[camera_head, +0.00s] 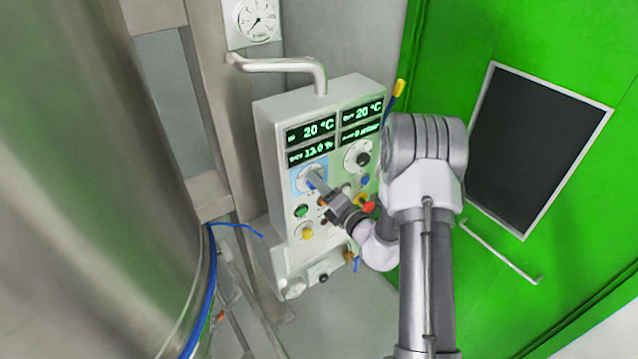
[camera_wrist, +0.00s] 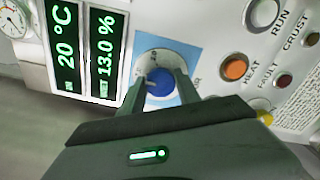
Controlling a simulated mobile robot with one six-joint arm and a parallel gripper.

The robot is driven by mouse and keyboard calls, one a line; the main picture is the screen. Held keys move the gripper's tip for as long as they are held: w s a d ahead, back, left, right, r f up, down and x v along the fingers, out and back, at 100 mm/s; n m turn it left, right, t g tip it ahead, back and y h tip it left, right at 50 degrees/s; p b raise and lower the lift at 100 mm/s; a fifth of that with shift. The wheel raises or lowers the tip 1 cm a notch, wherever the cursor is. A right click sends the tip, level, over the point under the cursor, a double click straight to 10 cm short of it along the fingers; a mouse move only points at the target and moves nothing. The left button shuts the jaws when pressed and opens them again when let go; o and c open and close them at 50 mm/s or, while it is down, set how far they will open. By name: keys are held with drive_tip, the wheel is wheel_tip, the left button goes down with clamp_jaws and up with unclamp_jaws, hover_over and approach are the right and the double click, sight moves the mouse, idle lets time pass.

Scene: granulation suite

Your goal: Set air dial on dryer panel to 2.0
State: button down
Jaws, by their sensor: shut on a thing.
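The dryer panel (camera_head: 268,140) is a pale box with green-lit displays, at the middle of the head view. The air dial (camera_head: 303,178) sits on a light blue plate below the left displays. In the wrist view, the dial's blue knob (camera_wrist: 160,82) is between my two fingers, with white around it. My gripper (camera_head: 318,184) reaches in from the lower right and is shut on the knob; it also shows in the wrist view (camera_wrist: 161,88). The fingers hide most of the scale and pointer, so I cannot read the setting.
The displays read 20 °C and 13.0 %. A second dial (camera_head: 358,155) sits to the right. Coloured buttons, including a green one (camera_head: 301,211) and an orange one (camera_wrist: 235,67), are close by. A large steel vessel (camera_head: 90,180) stands at left, a green door (camera_head: 540,60) at right.

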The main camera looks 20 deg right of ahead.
idle(0.4)
drive_tip(key=c, duration=0.9)
unclamp_jaws()
drive_tip(key=shift+o, duration=0.2)
drive_tip(key=s+d+b, duration=0.3)
drive_tip(key=s, duration=1.4)
drive_tip(key=shift+d, duration=0.15)
